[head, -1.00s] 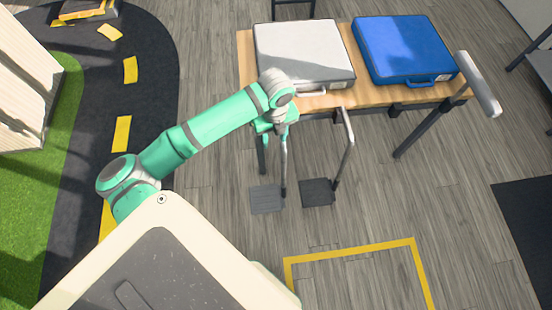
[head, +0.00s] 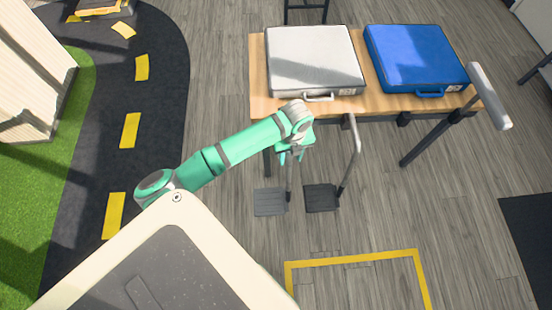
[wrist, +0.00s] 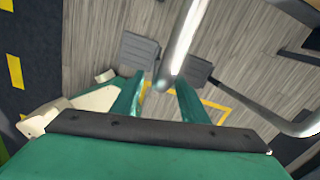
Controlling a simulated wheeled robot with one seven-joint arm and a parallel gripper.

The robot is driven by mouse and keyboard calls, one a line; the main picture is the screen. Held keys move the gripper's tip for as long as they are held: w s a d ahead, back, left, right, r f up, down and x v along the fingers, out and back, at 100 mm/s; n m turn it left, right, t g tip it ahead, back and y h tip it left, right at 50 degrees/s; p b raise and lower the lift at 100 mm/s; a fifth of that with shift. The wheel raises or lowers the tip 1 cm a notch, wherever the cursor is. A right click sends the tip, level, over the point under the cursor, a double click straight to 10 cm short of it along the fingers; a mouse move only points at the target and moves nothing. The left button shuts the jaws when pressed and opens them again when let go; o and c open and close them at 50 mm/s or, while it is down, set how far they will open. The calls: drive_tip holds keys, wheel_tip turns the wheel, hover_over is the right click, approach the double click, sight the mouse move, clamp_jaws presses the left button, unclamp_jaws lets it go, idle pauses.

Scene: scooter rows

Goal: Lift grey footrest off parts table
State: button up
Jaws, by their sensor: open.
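The grey footrest (head: 270,201) is a tube with a flat grey plate at its low end, below the front edge of the wooden parts table (head: 258,80). A second footrest with a darker plate (head: 321,198) is to its right. My gripper (head: 291,159) is open, pointing down at the grey footrest's tube; it hides the tube's upper part. In the wrist view a pale tube (wrist: 186,35) reaches between the open fingers (wrist: 160,82), and both plates show beyond. I cannot tell whether the fingers touch the tube.
A grey-white case (head: 312,58) and a blue case (head: 415,57) lie on the table. A grey padded bar (head: 490,93) sticks out at the table's right end. A yellow floor outline (head: 352,262) lies in front, on clear floor.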

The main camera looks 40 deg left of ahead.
drive_tip(key=shift+f, duration=0.85)
clamp_jaws()
idle(0.8)
